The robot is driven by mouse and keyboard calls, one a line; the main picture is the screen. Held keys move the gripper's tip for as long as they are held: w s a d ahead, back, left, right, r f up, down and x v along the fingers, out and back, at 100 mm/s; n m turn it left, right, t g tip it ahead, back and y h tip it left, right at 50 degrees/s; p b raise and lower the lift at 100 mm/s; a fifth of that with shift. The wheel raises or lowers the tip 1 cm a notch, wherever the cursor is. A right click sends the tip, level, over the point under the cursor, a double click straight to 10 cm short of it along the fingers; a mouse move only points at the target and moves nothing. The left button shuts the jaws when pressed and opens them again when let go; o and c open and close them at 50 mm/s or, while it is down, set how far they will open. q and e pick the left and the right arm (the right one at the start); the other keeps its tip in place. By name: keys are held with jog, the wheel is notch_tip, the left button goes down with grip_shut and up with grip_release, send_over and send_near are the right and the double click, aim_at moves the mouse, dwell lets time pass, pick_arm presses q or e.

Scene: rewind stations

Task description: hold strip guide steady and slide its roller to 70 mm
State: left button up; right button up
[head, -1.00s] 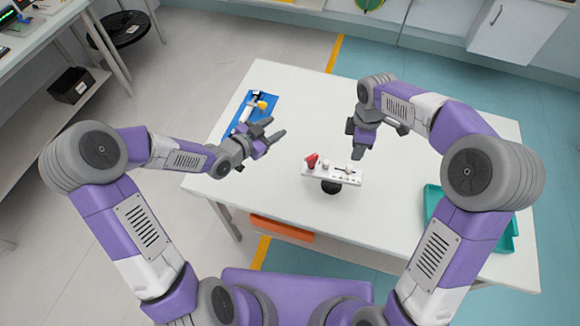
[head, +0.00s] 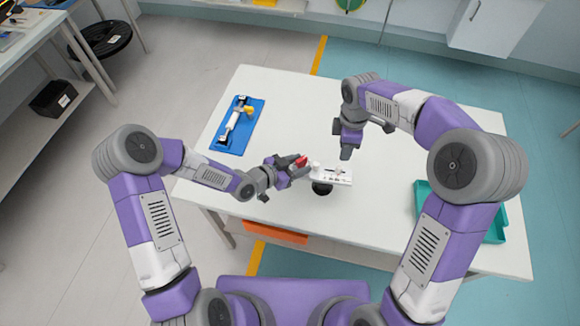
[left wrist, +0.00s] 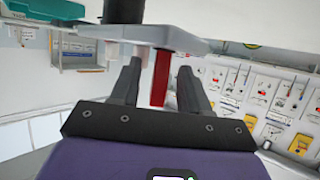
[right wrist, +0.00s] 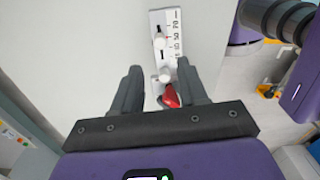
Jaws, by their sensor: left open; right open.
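The strip guide (head: 337,177) is a white bar with a printed scale and small knobs, on a dark round base on the table. Its red lever (head: 301,161) is at the left end. My left gripper (head: 298,168) is open at that end; in the left wrist view the red lever (left wrist: 161,78) stands between its fingers. My right gripper (head: 345,152) is open and empty above and behind the bar. In the right wrist view the scale (right wrist: 174,38) reads 50 to 70, with a white knob (right wrist: 160,44) beside it; which part is the roller is unclear.
A blue mat (head: 222,143) with a white and yellow tool (head: 236,118) lies at the table's left. A teal tray (head: 424,200) is at the right. An orange piece (head: 275,232) shows below the table's front edge. The white tabletop (head: 290,110) behind the guide is clear.

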pick_arm(q)
jog(key=shift+w+d+f, duration=0.1)
jog(key=shift+d, duration=0.05)
jog(key=shift+c, duration=0.3)
grip_shut()
pick_arm(e)
jog(key=shift+o, duration=0.2)
